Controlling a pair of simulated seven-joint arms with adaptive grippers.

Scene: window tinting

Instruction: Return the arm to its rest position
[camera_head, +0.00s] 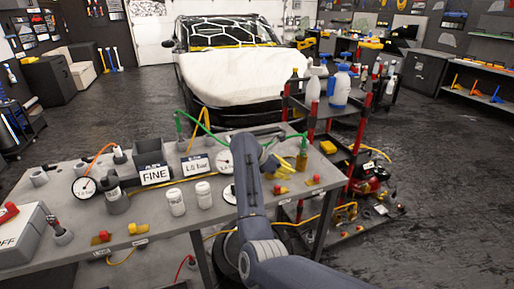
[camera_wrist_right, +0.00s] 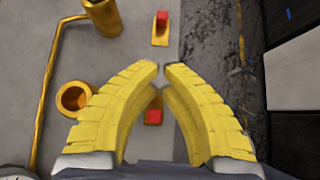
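My right arm reaches in from the bottom right of the head view over the workbench (camera_head: 150,235). My right gripper (camera_head: 302,158) is over the bench's right end. In the right wrist view its yellow fingers (camera_wrist_right: 162,69) point at the bench top, with the tips almost together and nothing held between them. A red-topped fitting (camera_wrist_right: 153,117) shows on the bench beyond, between the fingers. My left gripper is not in the head view.
Near the right gripper, the wrist view shows a brass cup (camera_wrist_right: 73,97) and a yellow pipe (camera_wrist_right: 45,85). White bottles (camera_head: 175,202), a gauge (camera_head: 84,188) and a FINE sign (camera_head: 155,175) stand on the bench. A red-posted cart (camera_head: 360,140) with spray bottles stands behind right.

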